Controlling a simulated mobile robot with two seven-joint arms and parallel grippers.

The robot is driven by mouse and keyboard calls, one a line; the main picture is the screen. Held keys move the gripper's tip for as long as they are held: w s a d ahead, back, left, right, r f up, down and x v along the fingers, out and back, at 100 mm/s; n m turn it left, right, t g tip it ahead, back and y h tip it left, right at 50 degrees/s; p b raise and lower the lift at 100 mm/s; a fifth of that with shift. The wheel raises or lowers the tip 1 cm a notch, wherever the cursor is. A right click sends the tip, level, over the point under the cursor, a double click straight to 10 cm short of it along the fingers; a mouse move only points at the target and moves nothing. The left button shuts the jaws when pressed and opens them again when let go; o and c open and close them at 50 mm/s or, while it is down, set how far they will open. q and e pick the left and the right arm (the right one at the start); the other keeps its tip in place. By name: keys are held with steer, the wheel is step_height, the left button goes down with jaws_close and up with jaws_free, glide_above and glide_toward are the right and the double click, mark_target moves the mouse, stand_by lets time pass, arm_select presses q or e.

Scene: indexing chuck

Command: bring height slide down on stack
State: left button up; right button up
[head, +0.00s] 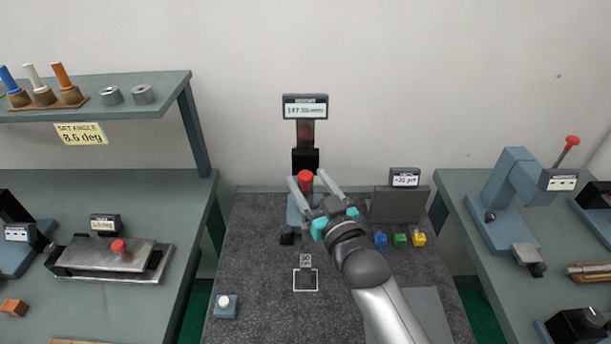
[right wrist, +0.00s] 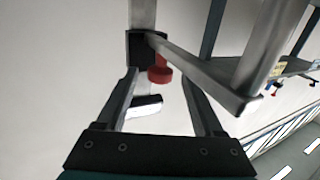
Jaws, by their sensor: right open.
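The height gauge stands at the back middle of the dark bench, with a display (head: 305,106) on top of its column. Its black slide (head: 305,158) sits partway up the column and carries a red knob (head: 305,177). My right gripper (head: 310,178) is open, with one finger on each side of the red knob. In the right wrist view the knob (right wrist: 160,70) appears between the open fingertips, near the black slide (right wrist: 145,48); contact cannot be told. A small grey stack (head: 306,261) stands by a white square outline in front of the gauge. My left gripper is out of view.
A grey panel (head: 399,206) with a small display and blue, green and yellow blocks (head: 400,240) lie right of my arm. A white button box (head: 225,304) is at front left. Side benches flank the dark bench (head: 260,270).

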steer(key=shift+x, duration=1.1)
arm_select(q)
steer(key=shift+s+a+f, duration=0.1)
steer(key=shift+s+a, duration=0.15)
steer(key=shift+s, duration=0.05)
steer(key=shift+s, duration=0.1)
arm_select(e)
steer(key=c, duration=1)
arm_select(q)
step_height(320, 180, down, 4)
steer(key=b, duration=0.4)
arm_select(e)
step_height(320, 180, down, 7)
steer(key=shift+f, duration=0.1)
steer(key=o, duration=1)
